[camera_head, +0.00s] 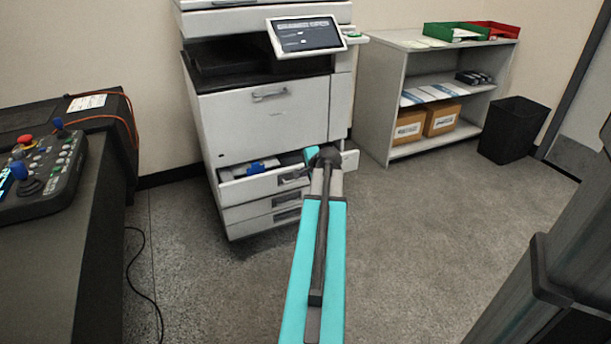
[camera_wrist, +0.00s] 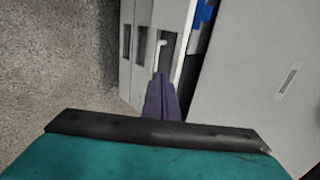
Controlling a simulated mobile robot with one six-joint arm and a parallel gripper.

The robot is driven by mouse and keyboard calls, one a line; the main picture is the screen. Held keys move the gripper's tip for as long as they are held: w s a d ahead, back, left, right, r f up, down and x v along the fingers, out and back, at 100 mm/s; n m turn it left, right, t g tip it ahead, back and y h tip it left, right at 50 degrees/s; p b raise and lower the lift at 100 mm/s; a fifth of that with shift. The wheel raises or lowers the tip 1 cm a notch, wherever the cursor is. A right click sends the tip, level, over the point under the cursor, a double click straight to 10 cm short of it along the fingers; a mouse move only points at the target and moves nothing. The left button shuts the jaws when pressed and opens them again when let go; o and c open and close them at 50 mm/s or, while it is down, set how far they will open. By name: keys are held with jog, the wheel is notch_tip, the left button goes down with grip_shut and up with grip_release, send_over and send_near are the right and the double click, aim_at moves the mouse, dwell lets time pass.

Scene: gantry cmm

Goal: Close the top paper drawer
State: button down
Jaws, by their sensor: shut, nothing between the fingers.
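The top paper drawer (camera_head: 250,188) of the white printer (camera_head: 240,125) is pulled out partway, below the big front door. A blue item (camera_head: 262,166) shows inside it. In the wrist view the drawer front (camera_wrist: 174,18) has a dark recess with a light handle, and the blue item shows behind it. My gripper (camera_wrist: 161,78) is shut and empty, its dark fingertips at the drawer front near the handle. I cannot tell whether they touch it. In the head view my arm crosses the right part of the drawer and hides most of the gripper.
A bench with a control panel (camera_head: 45,180) is at left. A cable (camera_head: 140,270) lies on the floor.

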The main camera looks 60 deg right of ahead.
aim_at(297, 168)
jog(key=shift+w+d+f+b, duration=0.35)
jog(key=shift+w+d, duration=0.25)
jog(key=shift+w, duration=0.2)
jog(key=shift+w+d+f+b, duration=0.35)
jog(key=shift+w+d, duration=0.3)
jog(key=shift+w, duration=0.2)
jog(key=shift+w+d+f+b, duration=0.25)
jog(key=shift+w+d+b, duration=0.1)
jog(key=shift+w+d, duration=0.35)
jog(key=shift+w+a, duration=0.1)
jog(key=w+d+p, duration=0.4)
jog(key=w, duration=0.2)
jog(key=shift+w+d, duration=0.15)
jog(key=shift+d, duration=0.15)
